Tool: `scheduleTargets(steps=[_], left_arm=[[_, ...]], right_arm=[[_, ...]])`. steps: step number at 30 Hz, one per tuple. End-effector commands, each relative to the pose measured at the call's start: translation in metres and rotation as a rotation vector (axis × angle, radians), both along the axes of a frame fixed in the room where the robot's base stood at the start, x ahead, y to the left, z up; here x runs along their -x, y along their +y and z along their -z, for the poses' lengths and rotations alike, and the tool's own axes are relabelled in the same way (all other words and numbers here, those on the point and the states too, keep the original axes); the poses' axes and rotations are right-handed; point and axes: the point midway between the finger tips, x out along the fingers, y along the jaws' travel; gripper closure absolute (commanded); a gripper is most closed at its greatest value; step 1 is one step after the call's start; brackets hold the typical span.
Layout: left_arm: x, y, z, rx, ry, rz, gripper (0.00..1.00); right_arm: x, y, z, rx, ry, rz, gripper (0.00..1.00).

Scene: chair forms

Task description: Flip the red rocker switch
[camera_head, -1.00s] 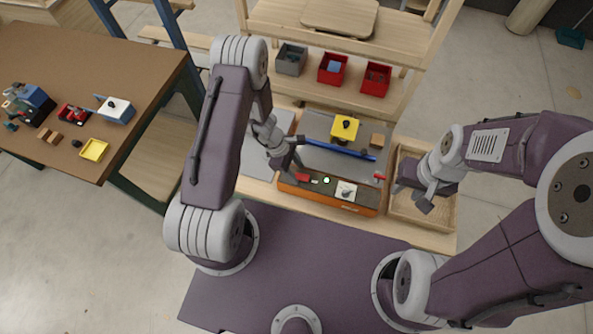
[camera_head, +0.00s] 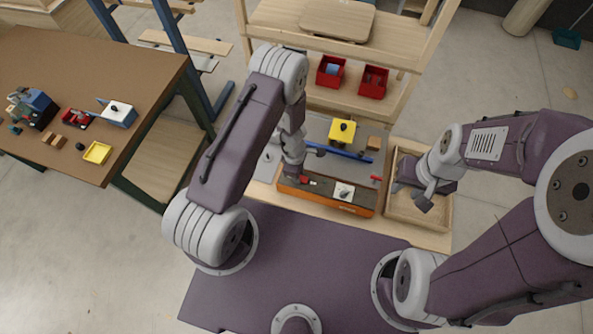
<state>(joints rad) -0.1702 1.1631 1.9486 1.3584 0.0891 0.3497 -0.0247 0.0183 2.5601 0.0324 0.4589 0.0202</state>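The red rocker switch (camera_head: 306,180) sits near the left end of the orange-sided control panel (camera_head: 328,200), which has a dark top. My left gripper (camera_head: 293,176) points down at that left end, just beside the switch. Its fingertips are small and partly hidden by its own wrist, so I cannot tell whether they touch the switch or how far apart they are. My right gripper (camera_head: 425,202) hangs above the wooden tray on the right, away from the panel. Its finger gap does not show clearly.
A white square with a dark knob (camera_head: 344,192) and a red lever (camera_head: 376,178) are on the panel's right. Behind it are a blue bar (camera_head: 345,154) and a yellow block (camera_head: 342,131). A wooden tray (camera_head: 418,222) lies right. Red bins (camera_head: 373,81) stand on the shelf.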

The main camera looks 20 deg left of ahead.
Motion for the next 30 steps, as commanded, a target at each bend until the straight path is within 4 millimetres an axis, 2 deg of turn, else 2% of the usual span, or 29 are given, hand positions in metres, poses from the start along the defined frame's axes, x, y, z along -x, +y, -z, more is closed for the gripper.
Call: scheduleTargets(steps=[1,3,14,15,17,18,26,30], left_arm=[[0.003,-0.002,-0.011,-0.017,0.005,0.004,1.0],[0.003,-0.003,-0.009,-0.04,0.002,0.003,1.0],[0.0,-0.003,-0.003,-0.061,-0.006,0.0,1.0],[0.0,-0.003,-0.003,-0.061,-0.006,0.0,0.72],[0.0,-0.003,-0.003,-0.06,-0.006,0.0,0.55],[0.001,-0.003,-0.003,-0.06,-0.005,0.0,0.53],[0.001,-0.003,-0.003,-0.06,-0.004,0.0,0.53],[0.001,-0.002,-0.027,-0.06,-0.004,0.001,0.53]], right_arm=[[0.0,0.0,-0.02,0.0,0.0,0.0,0.64],[0.0,0.0,-0.026,0.0,0.0,0.0,0.64],[0.0,0.0,-0.026,0.0,0.001,0.0,0.64],[0.0,0.0,-0.026,0.0,0.001,0.0,0.64],[0.0,0.0,-0.026,0.0,0.001,0.0,0.64],[0.0,0.0,-0.026,0.0,0.001,0.0,0.64],[0.0,0.0,-0.026,0.0,0.001,0.0,0.64],[0.0,0.0,-0.047,0.0,0.001,0.0,0.64]])
